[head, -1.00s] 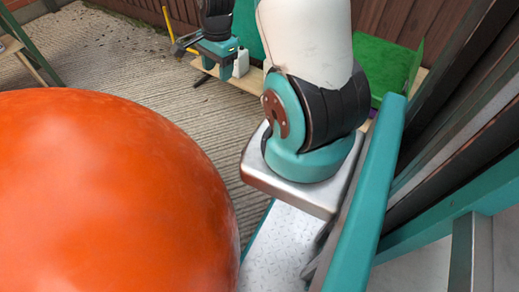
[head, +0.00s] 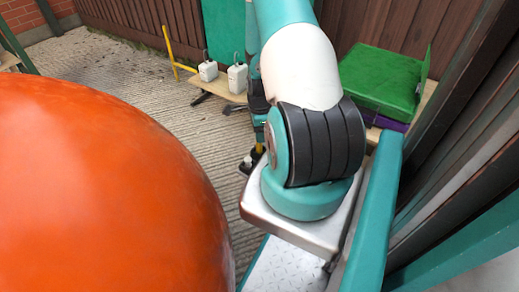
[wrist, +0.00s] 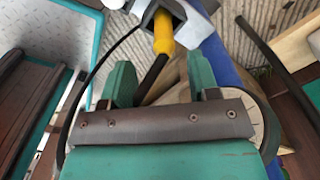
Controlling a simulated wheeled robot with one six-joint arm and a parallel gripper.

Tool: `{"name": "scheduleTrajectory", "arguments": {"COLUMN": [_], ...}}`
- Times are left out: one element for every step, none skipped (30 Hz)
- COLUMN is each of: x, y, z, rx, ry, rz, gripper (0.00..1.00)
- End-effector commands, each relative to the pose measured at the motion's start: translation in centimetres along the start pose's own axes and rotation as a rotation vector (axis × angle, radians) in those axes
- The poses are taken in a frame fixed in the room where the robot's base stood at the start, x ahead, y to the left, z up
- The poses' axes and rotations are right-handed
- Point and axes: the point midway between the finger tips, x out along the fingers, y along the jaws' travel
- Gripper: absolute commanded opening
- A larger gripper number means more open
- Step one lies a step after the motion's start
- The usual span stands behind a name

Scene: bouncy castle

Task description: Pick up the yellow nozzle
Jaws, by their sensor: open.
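The yellow nozzle (wrist: 163,32) shows in the wrist view at the top, in front of my gripper. Its upper end sits in a dark opening of a grey-white piece, and a black tube runs from its lower end back between my fingers. My gripper (wrist: 160,70) is open, with its teal fingers apart and nothing clamped. The nozzle lies slightly beyond the fingertips, near the middle of the gap. In the head view a small bit of yellow (head: 259,148), likely the nozzle, shows beside my arm; my gripper is mostly hidden there.
A large orange ball (head: 105,190) fills the left of the head view. Two white containers (head: 208,71) (head: 237,79) stand on a low wooden bench behind. A green tray (head: 385,80) is at the right by the fence. Open concrete lies between.

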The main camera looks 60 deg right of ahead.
Motion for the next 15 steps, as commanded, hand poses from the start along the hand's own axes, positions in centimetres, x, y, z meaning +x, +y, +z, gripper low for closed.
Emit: {"name": "scheduleTrajectory", "arguments": {"x": [0.5,0.5,0.7,0.8,1.0,1.4,1.8,2.2,2.9,3.5,4.0,4.6,5.0,5.4,5.7], "y": [0.0,0.0,0.0,0.0,-0.1,-0.1,-0.2,-0.2,-0.3,-0.3,-0.4,-0.5,-0.5,-0.5,-0.5], "z": [0.0,0.0,0.0,0.0,0.0,0.1,0.1,0.1,0.1,0.1,0.1,0.1,0.1,0.1,0.1], "rx": [0.0,-0.001,-0.001,-0.001,-0.001,-0.001,-0.001,-0.001,-0.001,-0.001,-0.001,-0.001,-0.001,-0.001,-0.001], "ry": [0.0,0.0,0.0,0.0,0.0,0.0,0.0,0.0,0.0,0.0,0.0,0.0,0.0,0.0,0.0], "rz": [0.001,0.001,0.0,0.0,0.0,0.0,0.0,0.0,0.0,0.001,0.001,0.001,0.001,0.0,0.0], "gripper": [0.55,0.55,0.55,0.55,0.55,0.55,0.55,0.55,0.55,0.55,0.55,0.55,0.55,0.55,0.55]}}
